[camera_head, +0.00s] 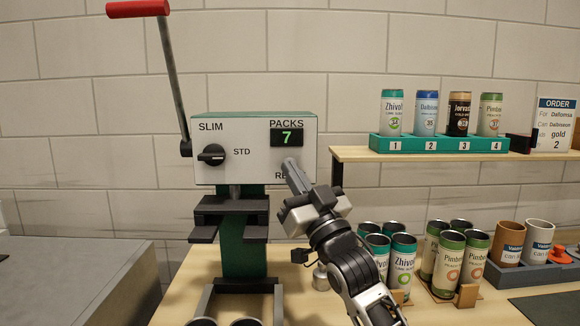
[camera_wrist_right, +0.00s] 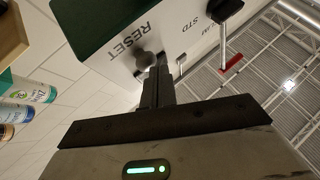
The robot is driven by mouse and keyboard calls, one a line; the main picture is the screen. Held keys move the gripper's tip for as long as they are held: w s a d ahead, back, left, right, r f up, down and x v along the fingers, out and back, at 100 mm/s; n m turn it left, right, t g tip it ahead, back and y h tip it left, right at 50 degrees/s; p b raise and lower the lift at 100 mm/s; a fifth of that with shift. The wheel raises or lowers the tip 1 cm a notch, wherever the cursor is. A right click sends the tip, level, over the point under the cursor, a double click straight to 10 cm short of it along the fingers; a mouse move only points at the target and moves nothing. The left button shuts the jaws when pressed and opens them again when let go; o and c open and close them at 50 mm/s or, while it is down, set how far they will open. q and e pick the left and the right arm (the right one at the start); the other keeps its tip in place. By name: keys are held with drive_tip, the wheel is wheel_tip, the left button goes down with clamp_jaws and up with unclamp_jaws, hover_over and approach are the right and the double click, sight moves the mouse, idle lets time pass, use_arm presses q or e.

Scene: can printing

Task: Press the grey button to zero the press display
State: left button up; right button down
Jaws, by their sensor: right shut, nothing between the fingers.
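The press (camera_head: 228,160) has a white panel with a display (camera_head: 292,137) under the label PACKS, reading a green 7. My right gripper (camera_head: 290,164) is shut and empty, its fingertips at the lower right of the panel, over the button area and part of the RESET label. In the right wrist view the grey button (camera_wrist_right: 146,59) sits beside the word RESET, and the shut fingertips (camera_wrist_right: 158,68) are right at it. Whether they touch it or press it in, I cannot tell. My left gripper is not in view.
A red-handled lever (camera_head: 138,9) rises at the press's left, and a black knob (camera_head: 212,154) sits on its panel. Right of my arm stand several open cans (camera_head: 403,262). A shelf (camera_head: 440,154) holds a green rack (camera_head: 440,144) of numbered cans and an order sign (camera_head: 553,125).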

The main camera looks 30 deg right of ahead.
drive_tip(key=shift+w+d, duration=0.3)
drive_tip(key=shift+w, duration=0.1)
idle(0.4)
idle(0.4)
drive_tip(key=shift+s+a, duration=0.35)
drive_tip(key=shift+s, duration=0.2)
drive_tip(key=shift+s+a, duration=0.35)
drive_tip(key=shift+s, duration=0.2)
drive_tip(key=shift+s+a+p, duration=0.2)
drive_tip(key=shift+s+a, duration=0.25)
drive_tip(key=shift+s, duration=0.25)
drive_tip(key=shift+s+a+p, duration=0.25)
drive_tip(key=shift+s+a, duration=0.15)
drive_tip(key=shift+s, duration=0.35)
drive_tip(key=shift+s+a+p, duration=0.2)
drive_tip(key=shift+s+a, duration=0.25)
drive_tip(key=shift+s, duration=0.25)
